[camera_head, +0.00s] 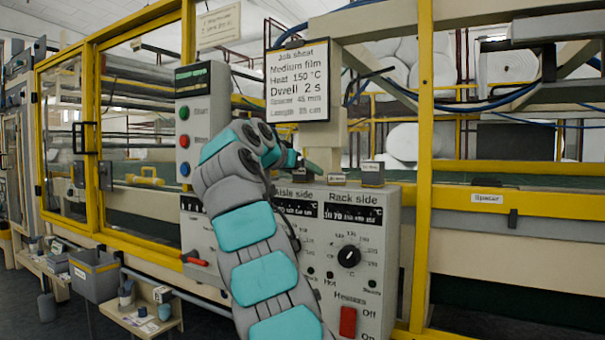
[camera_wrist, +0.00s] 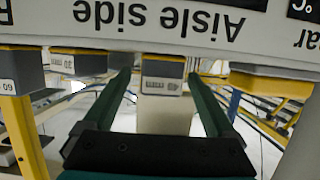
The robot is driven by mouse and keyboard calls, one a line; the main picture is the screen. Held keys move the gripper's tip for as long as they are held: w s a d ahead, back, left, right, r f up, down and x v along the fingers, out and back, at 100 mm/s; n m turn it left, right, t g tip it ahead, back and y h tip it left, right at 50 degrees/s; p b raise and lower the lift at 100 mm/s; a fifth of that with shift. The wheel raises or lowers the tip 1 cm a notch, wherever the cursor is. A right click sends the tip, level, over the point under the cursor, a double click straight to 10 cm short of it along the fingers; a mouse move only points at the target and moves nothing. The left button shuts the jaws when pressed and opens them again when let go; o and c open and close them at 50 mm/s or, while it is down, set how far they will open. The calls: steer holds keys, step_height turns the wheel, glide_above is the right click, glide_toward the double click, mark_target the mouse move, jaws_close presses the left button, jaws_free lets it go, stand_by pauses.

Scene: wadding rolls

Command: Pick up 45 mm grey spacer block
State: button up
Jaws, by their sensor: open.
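Several grey blocks with yellow bands and white labels sit in a row on top of the control box. In the wrist view, which looks upside down, one grey block (camera_wrist: 163,70) is between my gripper's green fingers (camera_wrist: 160,78), with a gap on each side. Its label is too small to read surely, so I cannot tell if it is the 45 mm one. A block to its left (camera_wrist: 77,62) seems marked 30, and one at the far left (camera_wrist: 22,72) seems marked 60. In the head view my gripper (camera_head: 311,167) is over the box top, partly hidden by my arm.
The control box (camera_head: 375,235) has dials and a red switch (camera_head: 348,321). A job sheet (camera_head: 298,80) giving spacer 45 mm hangs above. A post (camera_head: 424,120) stands right of the box.

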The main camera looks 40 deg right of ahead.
mark_target(309, 173)
steer(key=p+x, duration=0.1)
steer(key=x, duration=0.3)
steer(key=shift+w+d+r, duration=0.1)
jaws_close()
stand_by(0.6)
